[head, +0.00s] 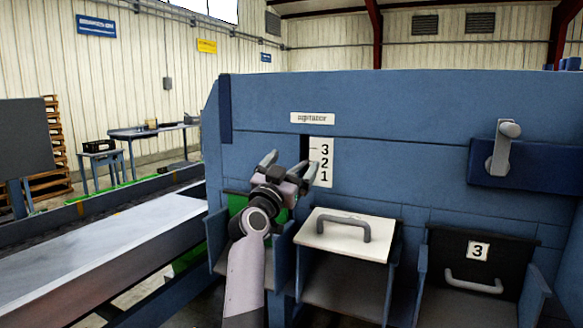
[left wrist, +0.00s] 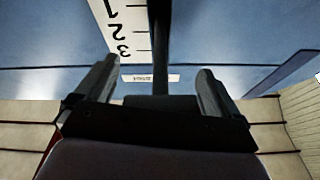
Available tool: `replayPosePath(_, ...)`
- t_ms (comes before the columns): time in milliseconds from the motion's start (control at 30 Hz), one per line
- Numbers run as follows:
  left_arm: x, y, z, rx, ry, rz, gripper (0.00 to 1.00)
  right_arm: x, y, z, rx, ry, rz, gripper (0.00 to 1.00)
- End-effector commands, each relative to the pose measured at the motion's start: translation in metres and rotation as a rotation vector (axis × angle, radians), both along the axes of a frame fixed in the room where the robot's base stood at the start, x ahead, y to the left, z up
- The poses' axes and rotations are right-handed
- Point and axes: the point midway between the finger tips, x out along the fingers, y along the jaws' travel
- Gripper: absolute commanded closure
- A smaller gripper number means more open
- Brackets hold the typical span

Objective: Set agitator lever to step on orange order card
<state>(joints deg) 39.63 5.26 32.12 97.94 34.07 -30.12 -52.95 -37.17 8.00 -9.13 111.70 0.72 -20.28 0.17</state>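The agitator label (head: 312,118) is on the blue machine front. Below it is a dark vertical slot (head: 305,147), beside a white scale plate (head: 322,160) reading 3, 2, 1 from top to bottom. My left gripper (head: 290,168) is open in front of the slot's lower part and hides it. In the left wrist view the scale appears upside down, and the dark slot (left wrist: 160,45) runs between the spread fingers. I cannot make out the lever knob or its step. No orange order card shows. My right gripper is not in view.
Below are a bin with a white handled lid (head: 335,238) and one with a black panel (head: 480,262) marked 3. A grey lever (head: 502,148) sits on the right. A conveyor (head: 95,250) lies left. A workbench (head: 150,132) and pallets (head: 50,165) stand behind.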

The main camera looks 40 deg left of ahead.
Motion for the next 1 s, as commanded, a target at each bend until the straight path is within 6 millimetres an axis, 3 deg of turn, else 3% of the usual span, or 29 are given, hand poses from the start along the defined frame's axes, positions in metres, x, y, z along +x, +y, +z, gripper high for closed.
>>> replayPosePath(267,-0.004,-0.001,-0.005,-0.001,0.005,-0.001,0.04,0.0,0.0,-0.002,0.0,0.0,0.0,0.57)
replayPosePath(700,-0.051,-0.016,-0.025,0.001,0.004,0.0,0.04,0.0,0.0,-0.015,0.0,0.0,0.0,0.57)
replayPosePath(1000,-0.063,-0.02,-0.029,-0.001,0.003,0.0,0.04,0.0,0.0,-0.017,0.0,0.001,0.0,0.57)
